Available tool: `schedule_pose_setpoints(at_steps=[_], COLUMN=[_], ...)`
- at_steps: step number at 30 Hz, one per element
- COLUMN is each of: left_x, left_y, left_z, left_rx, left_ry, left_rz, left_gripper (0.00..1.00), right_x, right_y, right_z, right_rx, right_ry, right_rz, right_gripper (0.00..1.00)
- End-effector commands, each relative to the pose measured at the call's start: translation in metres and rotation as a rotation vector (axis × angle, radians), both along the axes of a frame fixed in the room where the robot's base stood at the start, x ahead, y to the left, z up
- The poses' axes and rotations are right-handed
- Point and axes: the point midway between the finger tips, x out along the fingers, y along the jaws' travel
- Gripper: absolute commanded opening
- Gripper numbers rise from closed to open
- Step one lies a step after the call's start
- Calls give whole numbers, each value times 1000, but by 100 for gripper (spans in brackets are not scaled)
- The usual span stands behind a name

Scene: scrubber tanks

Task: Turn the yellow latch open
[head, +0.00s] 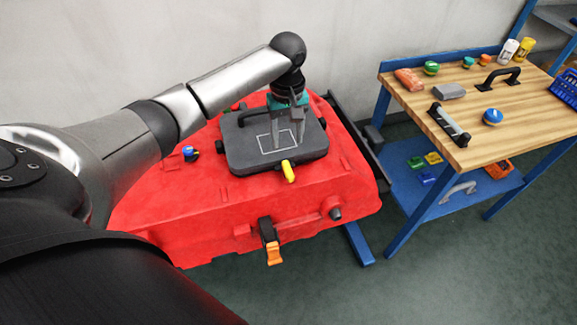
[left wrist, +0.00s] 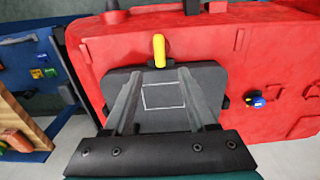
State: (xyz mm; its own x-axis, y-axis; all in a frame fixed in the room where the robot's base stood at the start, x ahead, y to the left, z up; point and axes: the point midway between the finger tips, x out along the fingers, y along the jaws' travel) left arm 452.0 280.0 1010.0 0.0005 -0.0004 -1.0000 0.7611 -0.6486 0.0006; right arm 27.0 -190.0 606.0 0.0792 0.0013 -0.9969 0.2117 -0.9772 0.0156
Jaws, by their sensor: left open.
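The yellow latch (head: 288,171) sits at the front edge of a dark grey lid (head: 240,160) on top of the red tank (head: 200,235). It also shows in the left wrist view (left wrist: 159,50), beyond the lid's edge, pointing away from the lid. My left gripper (head: 288,143) reaches down over the lid, behind the latch. In the left wrist view its two fingers (left wrist: 157,98) are apart, with only the lid and its white square outline between them. The latch is beyond the fingertips and apart from them. My right gripper is in neither view.
An orange-ended clasp (head: 272,248) hangs on the tank's front face. A blue-topped knob (head: 190,153) sits left of the lid. A blue workbench (head: 480,120) with tools stands at the right. A pale wall is behind the tank.

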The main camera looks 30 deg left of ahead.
Motion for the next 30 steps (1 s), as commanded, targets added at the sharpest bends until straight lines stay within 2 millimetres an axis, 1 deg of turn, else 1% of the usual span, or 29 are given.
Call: schedule_pose_setpoints(at_steps=[1,9,12,15,18,21,29,30], left_x=[-1,-1,-1,0,0,0,0,0], left_y=[0,0,0,0,0,0,0,0], left_z=[-15,-73,-90,-103,-110,-113,-114,-114], left_rx=[0,1,1,1,1,1,1,1], left_ry=[4,3,2,1,2,-1,-1,-1], left_rz=[0,0,0,-1,-1,-1,-1,-1], left_gripper=[57,57,57,57,57,57,57,53], right_x=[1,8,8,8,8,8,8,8], right_y=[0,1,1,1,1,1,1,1], right_z=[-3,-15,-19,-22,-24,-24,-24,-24], right_rx=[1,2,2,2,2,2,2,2], right_ry=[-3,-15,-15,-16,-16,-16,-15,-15], right_rz=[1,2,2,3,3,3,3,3], right_gripper=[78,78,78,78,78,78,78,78])
